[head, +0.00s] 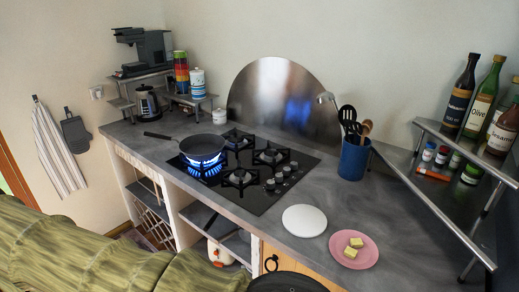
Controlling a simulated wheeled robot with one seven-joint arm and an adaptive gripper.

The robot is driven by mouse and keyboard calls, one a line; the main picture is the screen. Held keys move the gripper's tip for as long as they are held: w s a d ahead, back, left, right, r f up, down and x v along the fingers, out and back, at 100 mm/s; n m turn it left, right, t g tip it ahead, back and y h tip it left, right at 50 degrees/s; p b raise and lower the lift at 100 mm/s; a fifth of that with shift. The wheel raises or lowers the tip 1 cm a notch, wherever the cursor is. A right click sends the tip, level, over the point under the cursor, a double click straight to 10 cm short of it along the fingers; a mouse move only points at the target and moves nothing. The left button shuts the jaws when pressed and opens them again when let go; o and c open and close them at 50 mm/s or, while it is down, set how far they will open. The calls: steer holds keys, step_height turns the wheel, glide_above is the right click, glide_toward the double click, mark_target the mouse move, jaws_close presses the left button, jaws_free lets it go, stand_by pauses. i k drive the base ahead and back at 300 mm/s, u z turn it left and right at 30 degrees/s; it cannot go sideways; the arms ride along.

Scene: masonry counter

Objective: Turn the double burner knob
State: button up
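The black cooktop (243,199) is set in the grey counter. Several small knobs (279,178) stand in a row along its right side. Which knob is the double burner's cannot be told at this size, nor can its turn position. A blue flame (204,167) burns under a dark frying pan (200,147) at the left of the cooktop, its handle pointing left. The other burners, such as the front one (241,179), show no flame. My gripper is not seen in the head view.
A white round plate (304,221) and a pink plate (352,260) with yellow pieces lie right of the cooktop. A blue utensil holder (354,158) stands behind. A green ridged surface (110,255) fills the lower left. The counter around the knobs is clear.

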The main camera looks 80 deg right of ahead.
mark_target(278, 177)
steer(key=u, duration=0.05)
steer(key=k, duration=0.7)
steer(key=z, duration=1.55)
